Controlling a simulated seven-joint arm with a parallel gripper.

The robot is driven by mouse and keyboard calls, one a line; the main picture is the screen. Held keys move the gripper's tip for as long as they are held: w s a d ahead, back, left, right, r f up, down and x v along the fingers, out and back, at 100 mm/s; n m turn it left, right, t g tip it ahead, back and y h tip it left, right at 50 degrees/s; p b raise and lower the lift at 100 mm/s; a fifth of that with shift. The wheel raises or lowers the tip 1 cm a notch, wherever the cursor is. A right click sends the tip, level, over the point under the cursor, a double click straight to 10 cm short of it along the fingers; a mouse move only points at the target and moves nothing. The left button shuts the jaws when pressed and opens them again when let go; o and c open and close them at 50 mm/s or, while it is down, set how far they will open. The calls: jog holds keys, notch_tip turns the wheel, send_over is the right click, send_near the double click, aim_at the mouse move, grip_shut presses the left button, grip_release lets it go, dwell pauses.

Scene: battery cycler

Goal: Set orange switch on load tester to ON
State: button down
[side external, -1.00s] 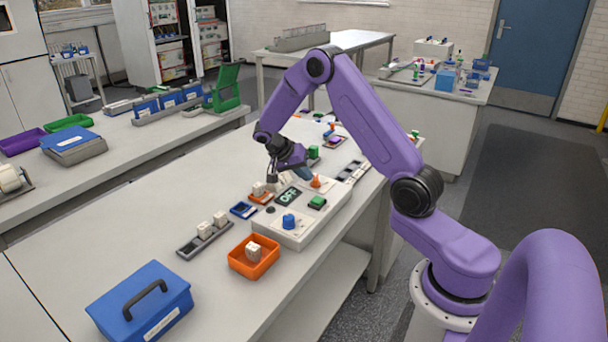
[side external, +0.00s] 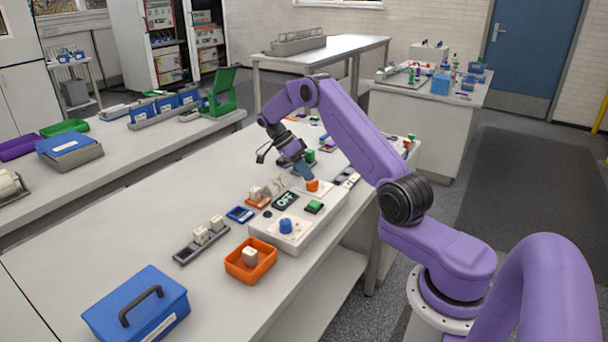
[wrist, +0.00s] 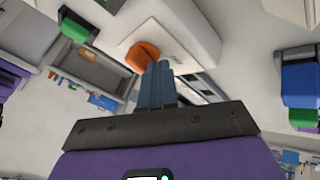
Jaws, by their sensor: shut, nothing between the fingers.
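The load tester (side external: 291,236) is a long white box on the bench. Its top carries a blue knob (side external: 288,226), a green button (side external: 314,207), a dark display (side external: 286,199) that appears to read OFF, and the orange switch (side external: 313,186) at its far end. My gripper (side external: 307,178) is shut and empty, its blue-grey fingers angled down right beside the orange switch. In the wrist view, the fingertips (wrist: 155,68) overlap the lower right edge of the orange switch (wrist: 141,54); contact looks likely but is not certain. The switch's exact position is hard to read.
An orange bin (side external: 251,265) with a white block, a grey rack (side external: 201,243) with white blocks and a small blue tray (side external: 240,214) lie left of the tester. A blue toolbox (side external: 140,305) stands at the near end. The bench's left part is clear.

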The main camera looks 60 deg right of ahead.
jog(key=shift+s+d+m+y, duration=0.1)
jog(key=shift+m+y, duration=0.4)
jog(key=shift+m, duration=0.2)
jog(key=shift+w+d, duration=0.55)
jog(key=shift+d, duration=0.1)
jog(key=v, duration=0.7)
jog(key=shift+r, duration=0.15)
jog(key=shift+w+a, duration=0.1)
jog(key=shift+w, duration=0.05)
